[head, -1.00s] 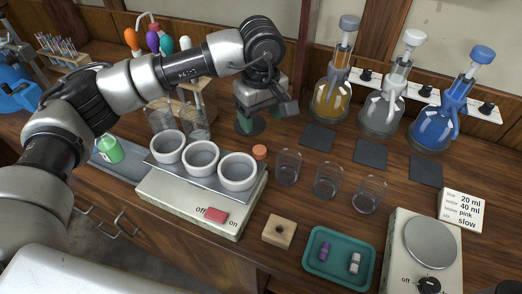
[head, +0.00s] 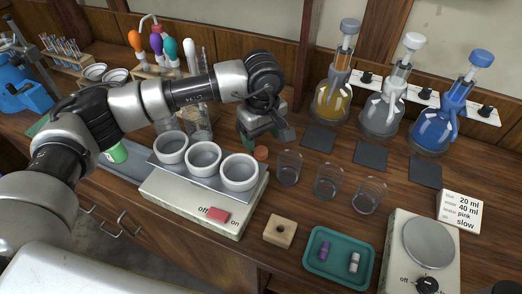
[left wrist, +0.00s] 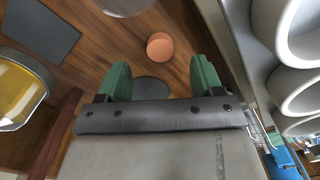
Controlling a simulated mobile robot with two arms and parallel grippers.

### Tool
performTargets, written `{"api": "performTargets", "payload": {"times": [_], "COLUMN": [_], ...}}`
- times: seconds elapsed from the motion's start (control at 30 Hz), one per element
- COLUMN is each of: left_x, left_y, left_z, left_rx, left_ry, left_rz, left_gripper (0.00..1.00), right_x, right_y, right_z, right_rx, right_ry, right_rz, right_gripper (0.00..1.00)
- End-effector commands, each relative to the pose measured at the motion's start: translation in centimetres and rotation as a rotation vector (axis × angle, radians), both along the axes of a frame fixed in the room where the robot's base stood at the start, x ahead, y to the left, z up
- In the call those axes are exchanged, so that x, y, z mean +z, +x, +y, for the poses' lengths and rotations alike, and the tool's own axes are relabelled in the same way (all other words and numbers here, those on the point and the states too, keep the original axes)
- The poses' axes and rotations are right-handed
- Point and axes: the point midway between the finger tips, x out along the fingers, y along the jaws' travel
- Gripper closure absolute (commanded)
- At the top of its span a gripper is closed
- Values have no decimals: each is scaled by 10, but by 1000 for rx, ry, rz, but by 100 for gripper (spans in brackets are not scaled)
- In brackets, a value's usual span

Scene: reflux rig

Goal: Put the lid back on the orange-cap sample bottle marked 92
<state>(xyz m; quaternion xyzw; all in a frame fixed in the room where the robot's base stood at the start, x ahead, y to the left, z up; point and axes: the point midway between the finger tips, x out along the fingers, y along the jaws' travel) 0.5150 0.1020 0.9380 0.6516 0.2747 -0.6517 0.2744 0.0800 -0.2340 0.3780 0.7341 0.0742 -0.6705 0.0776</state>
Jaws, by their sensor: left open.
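A small orange lid (head: 261,153) lies on the table just behind the right white cup. It also shows in the left wrist view (left wrist: 160,46), ahead of and between the green fingers. My left gripper (head: 248,138) is open and empty, low over the table just behind the lid; the wrist view shows its two fingers (left wrist: 161,78) apart. A bottle with green contents (head: 117,153) stands on the grey surface at the left, partly hidden by my left arm. Its top and any number on it cannot be made out. My right gripper is not in view.
Three white cups (head: 204,158) stand on the off/on device in front of the lid. Glass beakers (head: 289,168) stand to its right. Glass vessels (head: 331,101) stand at the back. A teal tray (head: 312,272) and wooden block (head: 281,231) are at the front.

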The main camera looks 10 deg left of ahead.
Motion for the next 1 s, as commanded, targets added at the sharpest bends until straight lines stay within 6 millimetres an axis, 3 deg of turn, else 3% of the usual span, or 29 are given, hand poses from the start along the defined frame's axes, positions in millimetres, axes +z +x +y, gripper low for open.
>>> {"api": "performTargets", "payload": {"times": [0.4, 0.8, 1.0], "left_x": [-48, -52, -52], "left_y": [3, 4, 4], "left_z": [3, 3, 3], "left_rx": [-1, -1, -1], "left_ry": [0, 0, 0], "left_rz": [3, 0, 0], "left_gripper": [34, 34, 64], "right_x": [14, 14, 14], "right_y": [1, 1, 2], "right_z": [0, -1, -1], "right_rx": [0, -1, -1], "right_ry": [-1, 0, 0], "right_rz": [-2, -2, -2], "right_gripper": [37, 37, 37]}}
